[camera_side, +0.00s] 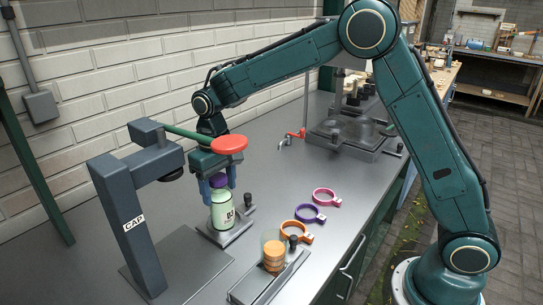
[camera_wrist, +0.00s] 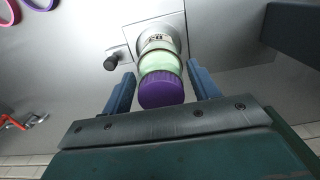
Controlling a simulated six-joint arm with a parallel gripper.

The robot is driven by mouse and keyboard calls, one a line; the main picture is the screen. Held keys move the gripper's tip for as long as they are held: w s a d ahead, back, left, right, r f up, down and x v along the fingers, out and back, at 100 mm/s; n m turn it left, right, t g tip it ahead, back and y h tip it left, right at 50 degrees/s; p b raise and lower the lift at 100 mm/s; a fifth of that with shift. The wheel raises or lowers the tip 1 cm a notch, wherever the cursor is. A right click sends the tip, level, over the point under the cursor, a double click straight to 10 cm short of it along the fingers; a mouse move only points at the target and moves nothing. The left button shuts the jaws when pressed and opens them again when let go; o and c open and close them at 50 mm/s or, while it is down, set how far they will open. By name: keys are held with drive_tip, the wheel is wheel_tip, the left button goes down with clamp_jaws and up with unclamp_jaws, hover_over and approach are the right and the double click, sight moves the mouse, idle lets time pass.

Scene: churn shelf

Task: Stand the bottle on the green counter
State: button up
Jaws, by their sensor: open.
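In the wrist view the open fingers of my gripper (camera_wrist: 161,88) leave a gap on both sides of the cap. The counter (camera_side: 285,180) has a grey top; green shows only along its front side.
A dark press marked CAP (camera_side: 133,223) stands left of the bottle. Coloured rings (camera_side: 310,213) lie to the right. A red tap (camera_side: 296,133) is behind.

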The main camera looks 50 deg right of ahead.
sight(218, 177)
drive_tip(key=shift+c, duration=0.2)
drive_tip(key=c, duration=0.6)
drive_tip(key=shift+c, duration=0.2)
drive_tip(key=shift+r, duration=0.6)
drive_tip(key=c, duration=0.5)
drive_tip(key=shift+r, duration=0.95)
